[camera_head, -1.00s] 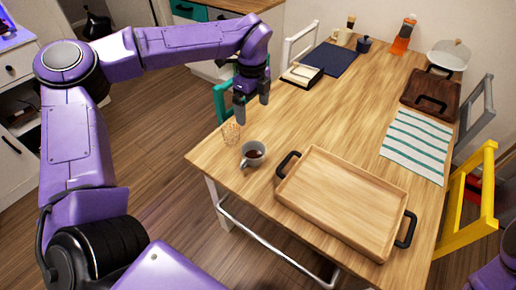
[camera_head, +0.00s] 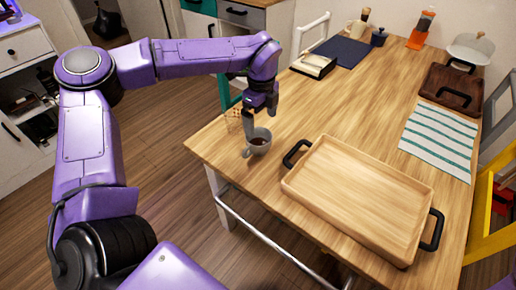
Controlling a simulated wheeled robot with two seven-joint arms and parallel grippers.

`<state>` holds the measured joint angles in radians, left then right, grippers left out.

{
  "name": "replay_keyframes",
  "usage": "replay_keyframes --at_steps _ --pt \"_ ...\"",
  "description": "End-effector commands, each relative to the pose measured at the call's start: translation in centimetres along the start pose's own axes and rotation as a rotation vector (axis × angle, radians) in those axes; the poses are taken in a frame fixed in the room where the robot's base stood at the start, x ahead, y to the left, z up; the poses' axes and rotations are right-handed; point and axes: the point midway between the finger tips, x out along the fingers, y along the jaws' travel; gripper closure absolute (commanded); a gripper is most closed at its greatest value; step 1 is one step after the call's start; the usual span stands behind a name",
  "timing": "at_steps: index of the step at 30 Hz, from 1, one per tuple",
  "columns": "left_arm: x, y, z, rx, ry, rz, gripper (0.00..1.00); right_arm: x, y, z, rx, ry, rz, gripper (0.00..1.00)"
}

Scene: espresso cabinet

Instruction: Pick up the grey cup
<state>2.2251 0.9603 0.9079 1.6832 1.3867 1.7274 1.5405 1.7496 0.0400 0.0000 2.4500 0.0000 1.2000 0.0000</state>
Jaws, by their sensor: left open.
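The grey cup (camera_head: 258,149) stands upright near the table's left corner, with dark liquid inside and its handle toward the lower left. My left gripper (camera_head: 260,122) points down just above and behind the cup, with its fingers apart and nothing between them. One finger appears close to the cup's rim; I cannot tell whether it touches. My right gripper is not in view.
A patterned glass (camera_head: 234,121) stands behind the cup, partly hidden by my gripper. A wooden tray (camera_head: 355,195) with black handles lies right of the cup. A striped cloth (camera_head: 438,142) and a dark tray (camera_head: 452,91) lie farther right. The middle of the wooden table (camera_head: 340,112) is clear.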

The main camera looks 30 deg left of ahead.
Motion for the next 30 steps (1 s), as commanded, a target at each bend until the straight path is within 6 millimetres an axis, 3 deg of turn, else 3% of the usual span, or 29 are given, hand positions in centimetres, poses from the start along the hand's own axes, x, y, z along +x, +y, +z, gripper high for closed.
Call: replay_keyframes --at_steps 15,22,23,24,27,30 --pt "7.7 0.2 0.6 0.0 0.0 0.002 0.0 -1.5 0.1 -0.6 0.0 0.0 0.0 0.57" --pt "8.0 0.1 0.6 0.0 0.0 -0.001 0.0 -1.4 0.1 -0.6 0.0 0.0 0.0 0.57" --pt "8.0 0.1 0.6 0.0 0.0 -0.001 0.03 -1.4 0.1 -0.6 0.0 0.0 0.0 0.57" --pt "8.0 0.1 0.6 0.0 0.0 -0.001 0.16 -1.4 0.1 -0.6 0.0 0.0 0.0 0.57" --pt "8.0 0.1 0.6 0.0 0.0 -0.001 0.43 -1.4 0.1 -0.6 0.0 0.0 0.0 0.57" --pt "8.0 0.1 0.6 0.0 0.0 -0.002 0.43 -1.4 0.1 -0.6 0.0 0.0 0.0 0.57"
